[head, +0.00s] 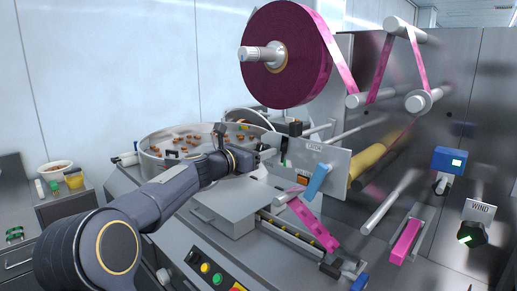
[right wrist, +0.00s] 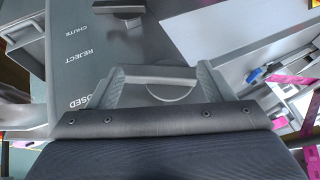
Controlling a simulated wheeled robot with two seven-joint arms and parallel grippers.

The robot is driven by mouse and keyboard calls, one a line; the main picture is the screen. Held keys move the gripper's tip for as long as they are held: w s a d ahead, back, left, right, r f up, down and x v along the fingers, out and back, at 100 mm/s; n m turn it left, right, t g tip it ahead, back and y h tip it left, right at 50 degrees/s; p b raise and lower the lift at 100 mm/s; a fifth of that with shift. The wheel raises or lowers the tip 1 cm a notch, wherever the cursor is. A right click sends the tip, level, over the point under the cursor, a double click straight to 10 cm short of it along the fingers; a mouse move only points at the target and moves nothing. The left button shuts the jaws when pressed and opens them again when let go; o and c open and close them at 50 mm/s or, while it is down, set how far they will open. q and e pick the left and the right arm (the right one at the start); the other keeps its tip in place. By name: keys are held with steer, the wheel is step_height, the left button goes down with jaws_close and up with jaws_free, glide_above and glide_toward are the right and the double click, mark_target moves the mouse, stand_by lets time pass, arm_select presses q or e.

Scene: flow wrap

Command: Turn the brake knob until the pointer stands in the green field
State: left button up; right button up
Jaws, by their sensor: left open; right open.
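A pale upright plate (head: 335,160) with a small, unreadable label stands at the centre of the head view, below the film reel. My left gripper (head: 284,150) is at the plate's left edge, its jaws open. Whether the fingers touch anything is unclear. My right gripper (right wrist: 160,78) is open in the right wrist view, above a grey panel (right wrist: 75,35) marked CHUTE and REJECT. A round disc (right wrist: 170,92) shows between its fingers.
A magenta film reel (head: 290,50) hangs above, its film running over rollers. A black knob (head: 470,236) under a WIND label and a blue box (head: 448,160) are at right. A round pan (head: 155,150) with brown pieces lies behind my left arm.

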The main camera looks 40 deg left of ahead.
arm_select(q)
steer(key=shift+c, duration=0.3)
steer(key=c, duration=0.9)
steer(key=shift+d+f+m+b, duration=0.1)
steer(key=shift+m+b, duration=1.6)
steer(key=shift+m, duration=0.6)
steer(key=shift+d+m+b, duration=0.1)
steer(key=shift+m+b, duration=1.6)
steer(key=shift+m, duration=0.6)
